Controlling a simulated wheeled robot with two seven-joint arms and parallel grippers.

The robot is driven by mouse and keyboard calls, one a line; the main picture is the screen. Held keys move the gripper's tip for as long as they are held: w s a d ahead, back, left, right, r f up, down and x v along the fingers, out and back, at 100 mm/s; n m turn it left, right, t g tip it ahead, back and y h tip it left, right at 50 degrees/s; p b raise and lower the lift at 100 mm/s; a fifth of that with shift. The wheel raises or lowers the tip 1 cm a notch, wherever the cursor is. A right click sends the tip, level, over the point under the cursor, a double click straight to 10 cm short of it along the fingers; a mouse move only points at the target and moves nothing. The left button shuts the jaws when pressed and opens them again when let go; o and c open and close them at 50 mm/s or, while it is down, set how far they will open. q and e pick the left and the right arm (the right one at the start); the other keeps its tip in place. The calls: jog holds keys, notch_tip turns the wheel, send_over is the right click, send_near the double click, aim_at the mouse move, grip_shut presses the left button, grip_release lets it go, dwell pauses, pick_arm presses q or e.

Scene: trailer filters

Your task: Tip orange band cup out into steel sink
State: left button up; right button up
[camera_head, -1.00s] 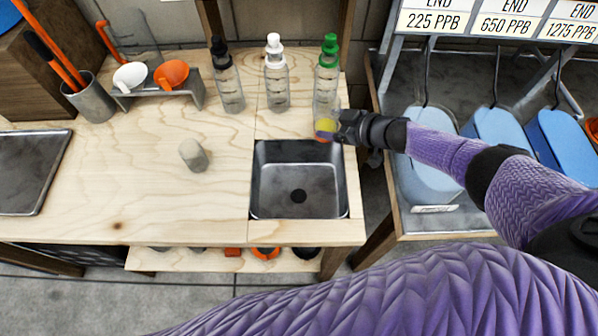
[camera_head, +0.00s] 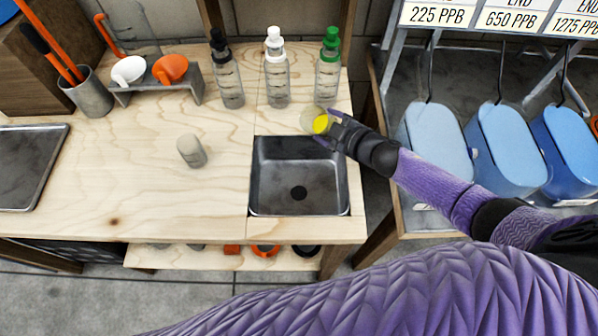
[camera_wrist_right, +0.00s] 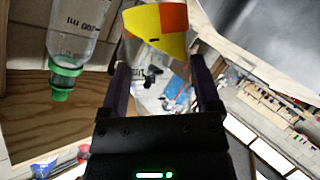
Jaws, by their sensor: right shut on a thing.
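The orange band cup (camera_head: 313,121) is small and pale, with a yellow patch showing in the head view. In the right wrist view the cup (camera_wrist_right: 157,32) shows yellow and orange areas between the fingers. My right gripper (camera_head: 333,123) is shut on it; its fingers also show in the wrist view (camera_wrist_right: 160,72). The cup is above the back rim of the steel sink (camera_head: 270,205), near its right corner. It looks tilted, but I cannot tell how far or whether anything is inside. The sink basin looks empty, with a dark drain. My left gripper is out of view.
Bottles with black (camera_head: 228,80), white (camera_head: 276,75) and green (camera_head: 327,70) tops stand close behind the sink. Blue containers (camera_head: 507,145) hang at right. The wooden counter (camera_head: 120,165) is mostly clear.

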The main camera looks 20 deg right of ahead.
jog(key=shift+r+n, duration=0.1)
jog(key=shift+n, duration=0.2)
jog(key=shift+r+n+t+b, duration=0.25)
jog(key=shift+n+t+b, duration=0.15)
jog(key=shift+t+b, duration=0.15)
jog(key=shift+f+h+b, duration=0.2)
jog(key=shift+h+b, duration=0.1)
jog(key=shift+b, duration=0.55)
jog(key=shift+d+r+n, duration=0.1)
jog(key=shift+r+n, duration=0.05)
jog(key=shift+n, duration=0.15)
jog(key=shift+t+b, duration=0.25)
jog(key=shift+b, duration=0.15)
jog(key=shift+n, duration=0.3)
